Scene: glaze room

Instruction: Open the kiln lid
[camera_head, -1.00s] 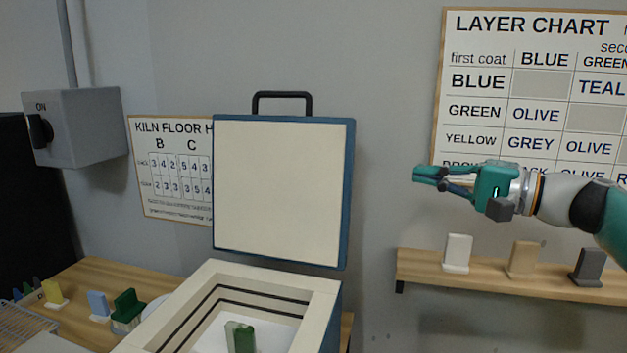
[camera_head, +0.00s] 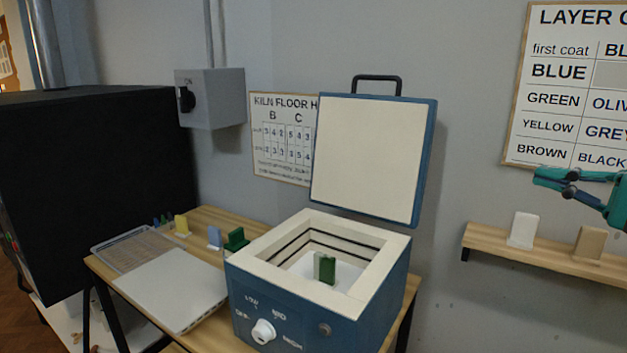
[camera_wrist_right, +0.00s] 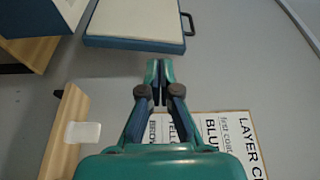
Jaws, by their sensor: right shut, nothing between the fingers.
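The kiln (camera_head: 300,300) is a blue box with a cream rim, standing on a wooden table. Its lid (camera_head: 368,155) is raised upright at the back, cream inner face forward, with a black handle (camera_head: 377,78) on top. A green tile piece (camera_head: 326,268) stands inside the open chamber. My right gripper (camera_head: 540,178) is to the right of the lid, apart from it, in front of the wall. In the right wrist view the right gripper (camera_wrist_right: 159,70) has its fingers together and empty, and the lid (camera_wrist_right: 135,22) shows beyond it. My left gripper is out of view.
A wall shelf (camera_head: 485,240) with a white tile (camera_head: 522,230) and a tan tile (camera_head: 590,242) lies below my right gripper. A grey switch box (camera_head: 212,98) hangs above.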

